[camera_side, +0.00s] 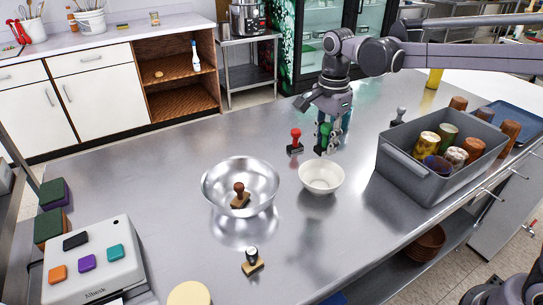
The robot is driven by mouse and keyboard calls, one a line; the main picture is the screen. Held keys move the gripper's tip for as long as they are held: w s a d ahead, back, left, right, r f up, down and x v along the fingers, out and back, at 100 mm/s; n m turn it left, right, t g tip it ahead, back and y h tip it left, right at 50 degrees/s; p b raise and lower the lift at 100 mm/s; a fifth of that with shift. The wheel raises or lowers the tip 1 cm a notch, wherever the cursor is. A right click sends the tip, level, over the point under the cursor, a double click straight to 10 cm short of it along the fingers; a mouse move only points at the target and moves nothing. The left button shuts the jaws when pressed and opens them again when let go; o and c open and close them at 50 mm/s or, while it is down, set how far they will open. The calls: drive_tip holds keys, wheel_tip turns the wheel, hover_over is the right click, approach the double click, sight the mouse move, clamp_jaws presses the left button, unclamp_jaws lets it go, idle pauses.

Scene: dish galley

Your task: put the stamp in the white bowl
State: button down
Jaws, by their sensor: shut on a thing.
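My gripper (328,132) points down over the metal table, behind the white bowl. It is shut on a stamp with a green handle (324,130) and a dark base. The stamp looks roughly upright; whether its base touches the table is hard to tell. The white bowl (321,182) stands just in front of it and looks empty. A red-handled stamp (295,137) stands left of my gripper. A brown-handled stamp (239,190) lies in the metal bowl (212,193). A black-handled stamp (252,258) stands near the front, and a grey one (398,116) at the right.
A grey bin (401,176) with several cans and cups stands right of the white bowl. A blue tray (515,116) lies behind it. A white box with coloured buttons (95,267) is at the front left. The table between the white bowl and the bin is clear.

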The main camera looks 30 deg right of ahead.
hover_over(320, 187)
drive_tip(key=shift+f, duration=4.55)
drive_tip(key=c, duration=1)
unclamp_jaws()
drive_tip(key=shift+r, duration=3.5)
